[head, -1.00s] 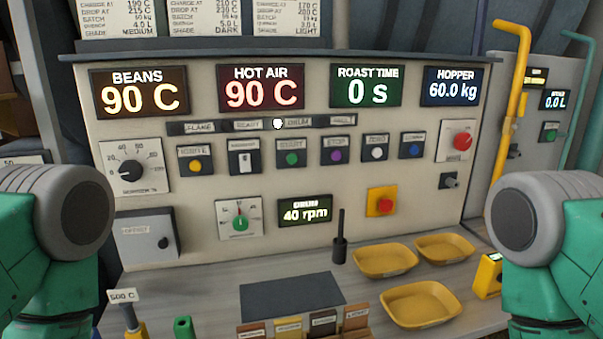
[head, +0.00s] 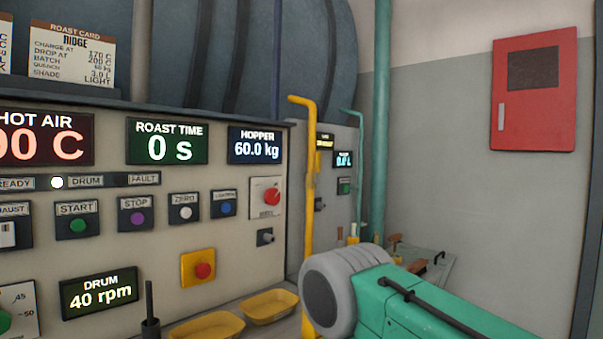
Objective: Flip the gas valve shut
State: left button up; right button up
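A yellow pipe (head: 309,190) with a bent top runs down beside the right end of the control panel. It looks like the gas line, but I cannot make out a valve lever on it. Its lower part passes behind my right arm. Small brown-orange handles (head: 417,266) show on a low grey surface beyond that arm; I cannot tell what they belong to. My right arm's grey joint and green link fill the lower middle and right. Neither gripper is in view.
The control panel (head: 110,245) stands at left, with yellow trays (head: 268,307) below it. A teal pipe (head: 381,130) rises to the right of the yellow one. A red cabinet (head: 538,125) hangs on the bare right wall.

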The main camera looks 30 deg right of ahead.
aim_at(318, 162)
jog(key=l+z, duration=0.1)
jog(key=l, duration=0.35)
jog(key=i+l+z, duration=0.15)
jog(key=l, duration=0.3)
jog(key=i+l+z, duration=0.1)
jog(key=l, duration=0.35)
jog(key=i+l+z, duration=0.1)
jog(key=l, duration=0.35)
jog(key=i, duration=0.05)
